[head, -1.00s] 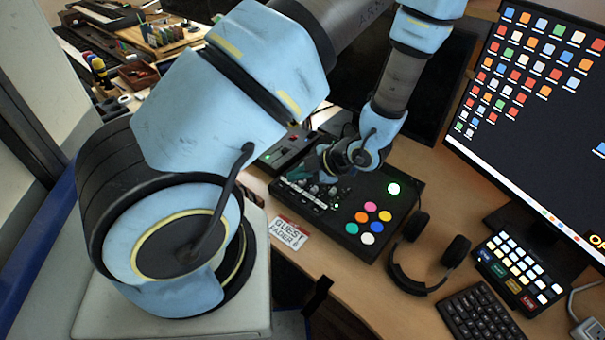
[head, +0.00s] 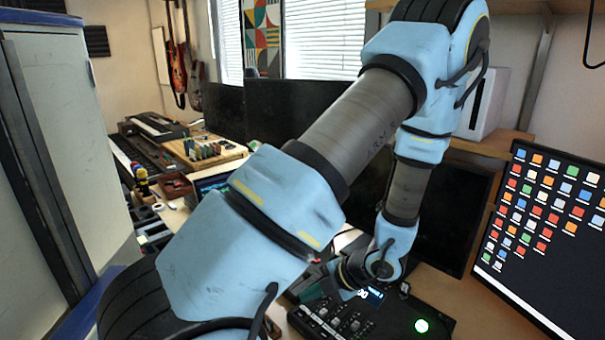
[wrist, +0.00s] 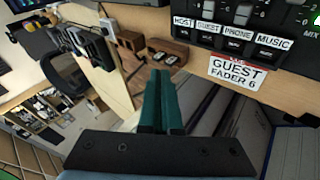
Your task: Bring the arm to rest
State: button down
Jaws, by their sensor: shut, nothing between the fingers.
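My gripper (wrist: 162,102) shows in the wrist view as two dark green fingers pressed together, shut and empty. Beyond its tips is the wooden desk edge. In the head view my blue and grey arm reaches from the lower left up and over to the desk. Its wrist hangs low above the black mixer (head: 350,318), and the fingers are mostly hidden there. In the wrist view the mixer's labelled keys (wrist: 228,38) are at the upper right, with a "GUEST FADER 6" label (wrist: 238,72) on the desk edge below them. The fingers appear apart from both.
A monitor (head: 545,230) stands at the right, with dark screens (head: 295,110) behind my arm. A white cabinet (head: 70,130) is close at the left. A side bench with a keyboard (head: 158,126) and tool rack (head: 205,150) is at the back left.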

jog(key=a+r+m+g+h+b, duration=0.1)
jog(key=a+r+m+h, duration=0.3)
jog(key=m, duration=0.9)
jog(key=a+r+m+g+h+b, duration=0.1)
jog(key=a+r+m+h+b, duration=0.1)
jog(key=r+m, duration=0.9)
jog(key=a+m+h, duration=0.1)
jog(key=a+m, duration=0.1)
jog(key=shift+s+a+r+m+h, duration=0.25)
jog(key=shift+s+a+m+h, duration=0.1)
jog(key=shift+a+m+h, duration=0.05)
